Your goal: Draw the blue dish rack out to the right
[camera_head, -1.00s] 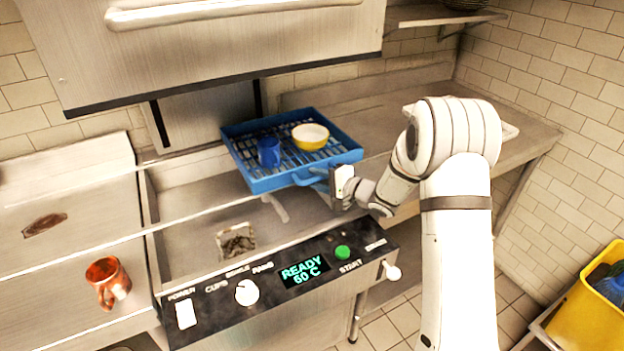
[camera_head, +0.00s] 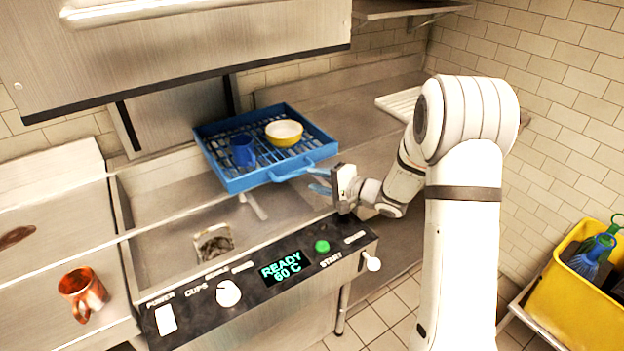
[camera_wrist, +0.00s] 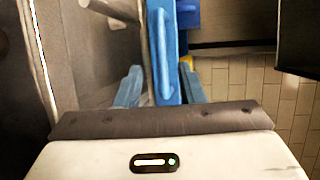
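The blue dish rack (camera_head: 232,184) sits beneath the raised steel hood, over the basin, with a loop handle (camera_head: 292,171) on its front side. It holds a blue mug (camera_head: 243,151) and a yellow bowl with a white inside (camera_head: 284,132). My gripper (camera_head: 319,182) is just right of the handle, its light-blue fingers spread and empty. In the wrist view, my gripper (camera_wrist: 161,88) has one finger on each side of a blue strip of the rack (camera_wrist: 164,50). I cannot tell how deep that strip lies between the fingers; no contact shows.
A control panel (camera_head: 262,277) with a green button runs along the front, below my gripper. A copper mug (camera_head: 83,293) stands on the left counter. A yellow bin (camera_head: 570,292) stands lower right.

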